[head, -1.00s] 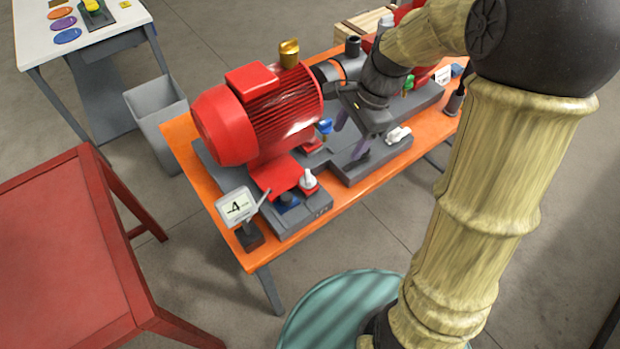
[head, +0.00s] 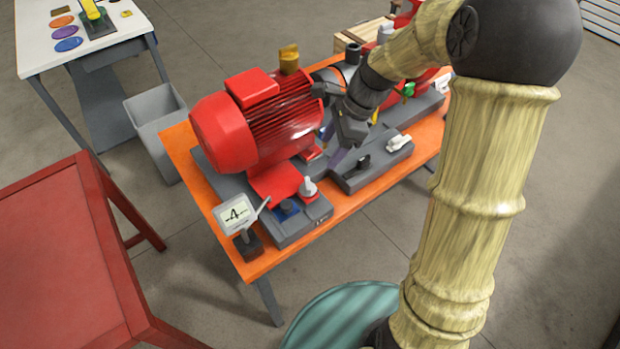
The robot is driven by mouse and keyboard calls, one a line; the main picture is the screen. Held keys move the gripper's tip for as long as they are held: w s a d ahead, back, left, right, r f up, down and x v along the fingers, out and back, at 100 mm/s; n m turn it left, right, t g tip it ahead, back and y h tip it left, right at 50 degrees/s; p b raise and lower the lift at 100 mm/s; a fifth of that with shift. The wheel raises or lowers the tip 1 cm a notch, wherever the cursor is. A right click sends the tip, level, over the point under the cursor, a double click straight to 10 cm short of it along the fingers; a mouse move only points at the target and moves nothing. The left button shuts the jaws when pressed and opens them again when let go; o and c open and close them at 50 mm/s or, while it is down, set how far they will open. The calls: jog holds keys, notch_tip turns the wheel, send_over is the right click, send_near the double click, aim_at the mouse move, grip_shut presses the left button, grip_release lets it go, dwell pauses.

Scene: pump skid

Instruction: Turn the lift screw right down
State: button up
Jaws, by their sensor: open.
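The red motor (head: 250,125) sits on a grey base on the orange bench. A white-topped knob (head: 308,188) stands on its front red foot, with a blue part (head: 288,208) beside it. I cannot tell for certain which fitting is the lift screw. My gripper (head: 334,144) points down beside the motor's right end, with its purple fingers open. It is close to the rear red foot (head: 310,153); the blue knob there is hidden now, and contact cannot be told.
On the grey block (head: 372,172) right of my gripper stand a black knob (head: 364,161) and a white lever (head: 398,142). A green-handled part (head: 408,89) is behind. A red table (head: 50,260) and grey bin (head: 158,125) stand left.

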aim_at(308, 183)
jog(key=x, duration=1.3)
jog(key=c, duration=1)
